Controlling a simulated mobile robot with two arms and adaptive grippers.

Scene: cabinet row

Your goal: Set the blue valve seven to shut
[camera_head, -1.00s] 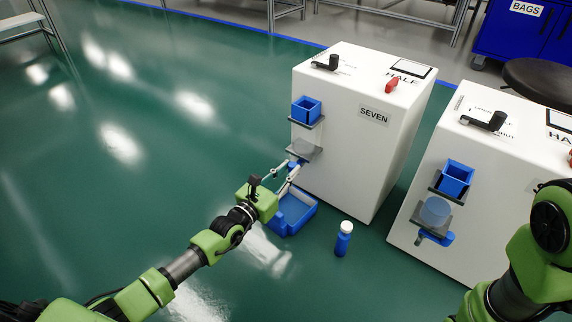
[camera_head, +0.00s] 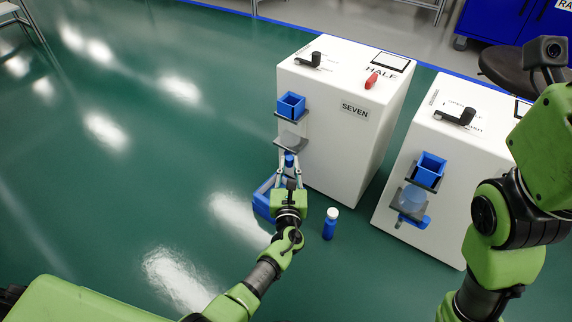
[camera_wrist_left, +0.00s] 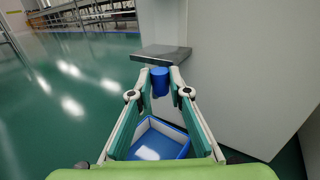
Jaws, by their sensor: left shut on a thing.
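The white cabinet marked SEVEN (camera_head: 345,150) stands in the middle of the head view. Its blue valve (camera_head: 289,160) sits low on the front face, below a grey ledge (camera_head: 291,143). My left gripper (camera_head: 288,167) is at the valve from the front, its fingers on either side and shut on it. In the left wrist view, the blue valve (camera_wrist_left: 160,80) shows between the two fingertips, under the ledge (camera_wrist_left: 161,54). The valve's exact setting is hard to tell, as the fingers cover part of it. My right arm is at the right, but its gripper is out of view.
A blue tray (camera_head: 263,203) lies on the floor under the valve, partly behind my left gripper. A blue bottle with a white cap (camera_head: 330,225) stands to its right. A second white cabinet (camera_head: 450,180) is at the right. The green floor at left is clear.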

